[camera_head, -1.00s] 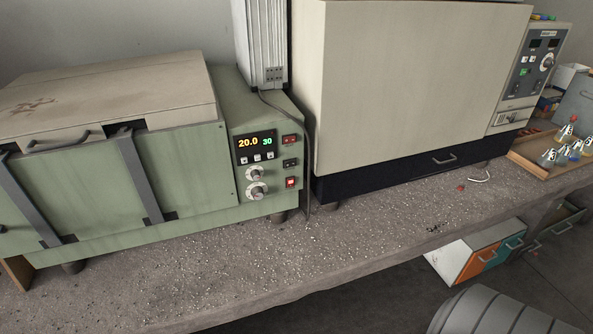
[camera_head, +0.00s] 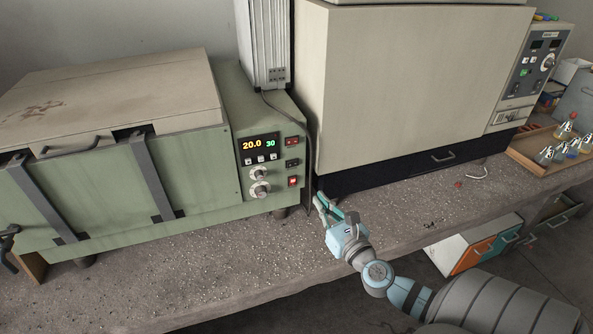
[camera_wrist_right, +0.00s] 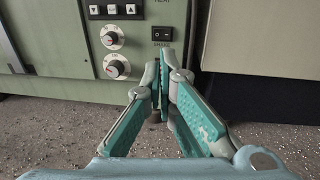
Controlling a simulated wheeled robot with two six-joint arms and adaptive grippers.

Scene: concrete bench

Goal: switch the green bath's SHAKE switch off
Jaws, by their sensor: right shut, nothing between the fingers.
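The green bath (camera_head: 215,185) stands at the left, its panel showing 20.0 and 30. Down the panel's right side are a red switch (camera_head: 292,141), a dark middle switch (camera_head: 292,163) and a lit red lower switch (camera_head: 293,182). The wrist view shows the middle switch (camera_wrist_right: 162,35), with a HEAT label above it and a small blurred label below. My right gripper (camera_head: 321,199) is shut and empty, right of and below the panel. In the wrist view its fingertips (camera_wrist_right: 165,62) appear just below the middle switch and hide the lower one. My left gripper is out of view.
Two knobs (camera_head: 259,182) sit left of the switches. A large beige cabinet (camera_head: 410,90) on a dark base stands close right of the bath, with a cable in the gap. The bench (camera_head: 230,260) in front is clear. A wooden tray (camera_head: 522,150) with flasks lies far right.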

